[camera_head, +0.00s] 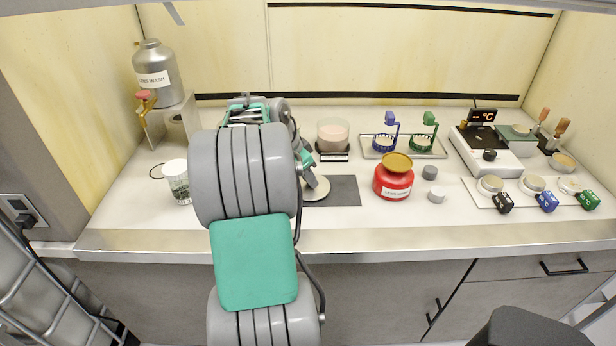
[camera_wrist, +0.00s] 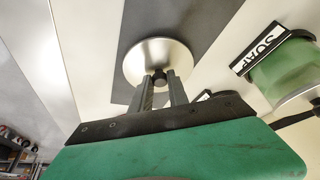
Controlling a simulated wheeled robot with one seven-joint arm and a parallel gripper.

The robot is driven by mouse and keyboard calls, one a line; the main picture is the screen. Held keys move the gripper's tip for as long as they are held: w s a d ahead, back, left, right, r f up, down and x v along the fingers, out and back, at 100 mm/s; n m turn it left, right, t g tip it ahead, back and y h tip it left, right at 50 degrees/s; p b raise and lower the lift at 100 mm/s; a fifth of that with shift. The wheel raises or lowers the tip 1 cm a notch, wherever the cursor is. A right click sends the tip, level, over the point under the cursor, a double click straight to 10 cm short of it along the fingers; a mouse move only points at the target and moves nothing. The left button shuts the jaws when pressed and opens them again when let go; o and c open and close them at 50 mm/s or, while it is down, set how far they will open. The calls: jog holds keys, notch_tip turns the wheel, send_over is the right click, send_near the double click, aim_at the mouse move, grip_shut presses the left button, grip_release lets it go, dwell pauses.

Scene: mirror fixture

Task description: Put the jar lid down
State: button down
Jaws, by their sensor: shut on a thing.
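The jar lid is a round silver disc with a small black knob, and it shows at the centre of the wrist view (camera_wrist: 150,57). In the head view, the lid (camera_head: 316,190) is partly hidden by my arm. My gripper (camera_wrist: 160,80) is shut on its knob. The lid overlaps a dark grey mat (camera_head: 345,192) on the white bench top, also visible in the wrist view (camera_wrist: 200,20). I cannot tell whether the lid touches the mat or is held just above it.
A green jar labelled SOAP (camera_wrist: 283,72) is right of the lid in the wrist view. A red jar (camera_head: 394,180) stands right of the mat. The mat's right part is bare.

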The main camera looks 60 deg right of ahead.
jog(key=shift+f, duration=0.2)
jog(key=c, duration=1.3)
grip_release()
jog(key=shift+r, duration=0.1)
